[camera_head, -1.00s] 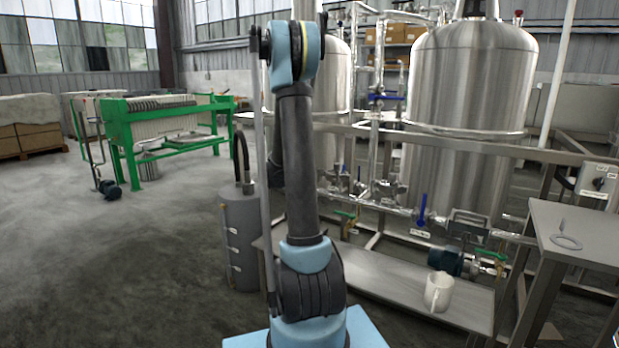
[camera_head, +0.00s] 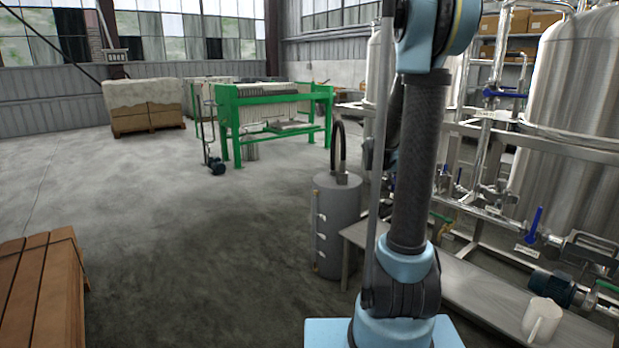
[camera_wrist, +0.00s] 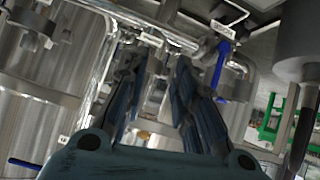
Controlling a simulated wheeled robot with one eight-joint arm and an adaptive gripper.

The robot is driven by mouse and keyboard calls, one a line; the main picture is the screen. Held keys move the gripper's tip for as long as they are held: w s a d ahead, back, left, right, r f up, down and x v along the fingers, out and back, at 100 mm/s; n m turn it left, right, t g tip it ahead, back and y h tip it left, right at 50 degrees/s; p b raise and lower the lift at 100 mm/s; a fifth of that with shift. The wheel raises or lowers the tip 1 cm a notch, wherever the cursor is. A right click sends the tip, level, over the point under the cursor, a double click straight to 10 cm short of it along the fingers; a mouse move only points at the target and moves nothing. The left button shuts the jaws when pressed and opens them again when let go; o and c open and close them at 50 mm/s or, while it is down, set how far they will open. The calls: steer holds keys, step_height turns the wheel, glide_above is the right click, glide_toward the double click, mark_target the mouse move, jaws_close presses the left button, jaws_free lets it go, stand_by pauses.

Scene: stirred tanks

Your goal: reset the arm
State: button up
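My arm stands upright in the head view, right of centre, with its upper end cut off by the top edge. My gripper is not seen in the head view. In the wrist view my gripper (camera_wrist: 155,75) shows two dark fingers spread apart with a gap between them. Nothing is held between the fingers. Behind them are metal pipes, steel tank walls (camera_wrist: 50,115) and a blue valve handle (camera_wrist: 221,62), seen at a tilt.
A grey cylinder (camera_head: 338,225) stands on the floor left of my arm. A green-framed press (camera_head: 228,130) stands farther back. Brown boxes (camera_head: 42,290) are at lower left. Open floor lies between.

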steer(key=s+a+f+n+g+y, duration=0.1)
steer(key=s+a+f+n+y, duration=0.2)
steer(key=s, duration=0.9)
steer(key=s+a+f+n+g+y, duration=0.2)
steer(key=s+a+f, duration=0.1)
steer(key=s+a, duration=0.6)
steer(key=s+a+f+n+g+y, duration=0.1)
steer(key=s+a+f+n+y, duration=0.2)
steer(key=s, duration=1.2)
steer(key=a, duration=0.3)
steer(key=shift+s+a+f+n+g+y, duration=0.25)
steer(key=shift+a+n+g+y, duration=0.05)
steer(key=shift+w+f, duration=0.2)
steer(key=shift+w, duration=0.2)
steer(key=shift+o, duration=0.9)
steer(key=shift+a, duration=0.1)
